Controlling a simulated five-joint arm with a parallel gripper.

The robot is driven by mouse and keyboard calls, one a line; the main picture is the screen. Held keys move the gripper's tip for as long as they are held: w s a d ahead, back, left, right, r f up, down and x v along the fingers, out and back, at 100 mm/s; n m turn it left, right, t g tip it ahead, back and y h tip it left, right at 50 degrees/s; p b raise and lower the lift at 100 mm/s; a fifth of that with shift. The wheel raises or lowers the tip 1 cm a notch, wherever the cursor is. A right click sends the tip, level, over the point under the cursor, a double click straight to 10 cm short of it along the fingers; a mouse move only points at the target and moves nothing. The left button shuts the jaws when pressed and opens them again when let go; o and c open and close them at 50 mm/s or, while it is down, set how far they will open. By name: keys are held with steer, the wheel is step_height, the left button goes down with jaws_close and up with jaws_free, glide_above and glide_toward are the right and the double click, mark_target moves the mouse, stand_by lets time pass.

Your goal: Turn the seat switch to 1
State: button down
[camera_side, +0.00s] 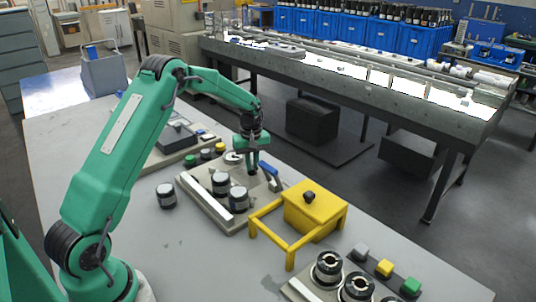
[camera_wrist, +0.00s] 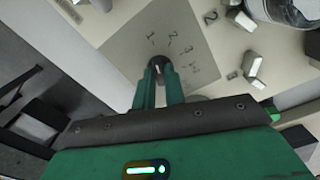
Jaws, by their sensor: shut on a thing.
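The seat switch is a small dark round knob (camera_wrist: 157,67) with a pale mark, on a light panel (camera_wrist: 120,45) printed with 1, 2 and 3 in an arc beyond it in the wrist view. My gripper (camera_wrist: 160,82) reaches down to the knob, its two green fingers shut on it from either side. The fingers partly cover the knob, and I cannot tell which number its mark points to. In the side view my gripper (camera_side: 252,170) is low over the grey base plate (camera_side: 218,222), and the knob is hidden there.
Dark, pale-topped rolls (camera_side: 238,200) stand on the plate close to my gripper. A blue handle (camera_side: 270,172) is just right of it. A yellow frame (camera_side: 310,212) with a dark knob stands nearer the front. One loose roll (camera_side: 166,195) is at the left, with bare table around it.

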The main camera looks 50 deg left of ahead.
steer(key=shift+r, duration=0.1)
stand_by(0.4)
steer(key=c, duration=1.5)
jaws_free()
steer(key=shift+o, duration=0.2)
steer(key=shift+r, duration=3.9)
